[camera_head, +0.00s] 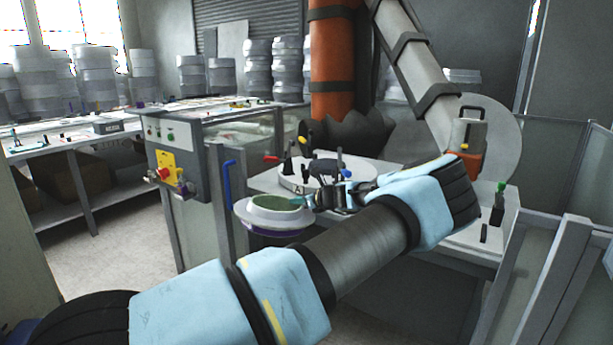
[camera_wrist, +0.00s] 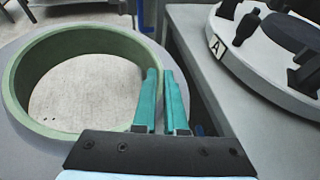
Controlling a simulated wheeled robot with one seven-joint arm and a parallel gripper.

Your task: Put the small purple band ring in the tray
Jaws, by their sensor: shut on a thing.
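The small purple band ring (camera_head: 262,222) has a pale lavender-grey outer flange, a green inner wall and a dark purple underside. My gripper (camera_head: 306,202) is shut on its right-hand wall and holds it roughly level, out beyond the table's left edge. In the wrist view the ring (camera_wrist: 30,135) fills the left side, and bare floor shows through its opening. The teal fingers (camera_wrist: 162,88) are at its right wall; part of that wall is hidden behind them. I cannot make out a tray for certain in either view.
A round white platform (camera_head: 300,184) marked A, with several upright clamps, stands on the table at right; it also shows in the wrist view (camera_wrist: 250,58). A grey control cabinet (camera_head: 190,150) with a blue handle stands left of the ring. A cluttered bench (camera_head: 55,145) is further left.

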